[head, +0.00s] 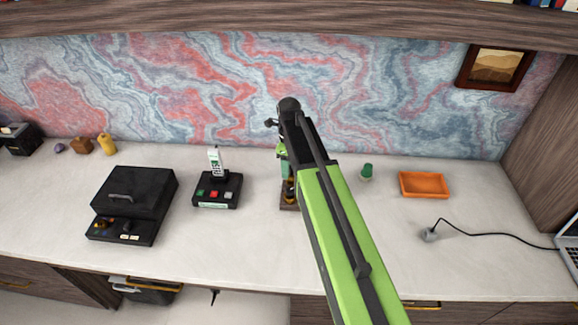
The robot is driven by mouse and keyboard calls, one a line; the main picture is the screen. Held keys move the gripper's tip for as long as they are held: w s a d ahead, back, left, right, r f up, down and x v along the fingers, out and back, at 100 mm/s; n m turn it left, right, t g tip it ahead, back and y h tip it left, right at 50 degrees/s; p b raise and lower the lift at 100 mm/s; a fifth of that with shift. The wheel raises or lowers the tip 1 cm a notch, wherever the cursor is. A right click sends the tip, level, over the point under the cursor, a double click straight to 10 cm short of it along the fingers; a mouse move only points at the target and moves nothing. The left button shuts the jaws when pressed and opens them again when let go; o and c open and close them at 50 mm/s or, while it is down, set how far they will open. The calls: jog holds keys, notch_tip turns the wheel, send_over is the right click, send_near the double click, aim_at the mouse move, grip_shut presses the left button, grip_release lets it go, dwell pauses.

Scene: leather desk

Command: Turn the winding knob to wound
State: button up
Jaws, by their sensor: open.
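My arm reaches up across the middle of the head view and bends down at its far end. My gripper (283,157) is partly hidden behind the arm's dark links. Its fingertips are hard to make out; it seems open, with nothing seen in it. Just below it a small upright device with a brown base (288,207) stands on the desk, largely covered by my arm. I cannot make out a winding knob or a wound mark on it. Whether the gripper touches the device cannot be told.
Left of my arm are a black button box (217,190) with an upright label and a black lidded case (133,195). To the right are a green knob-like piece (366,173), an orange tray (424,185) and a cable (490,236). The front desk strip is mostly clear.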

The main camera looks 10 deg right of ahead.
notch_tip(320, 180, up, 6)
jog(key=p, duration=0.4)
jog(key=shift+f, duration=0.2)
jog(key=shift+f, duration=0.1)
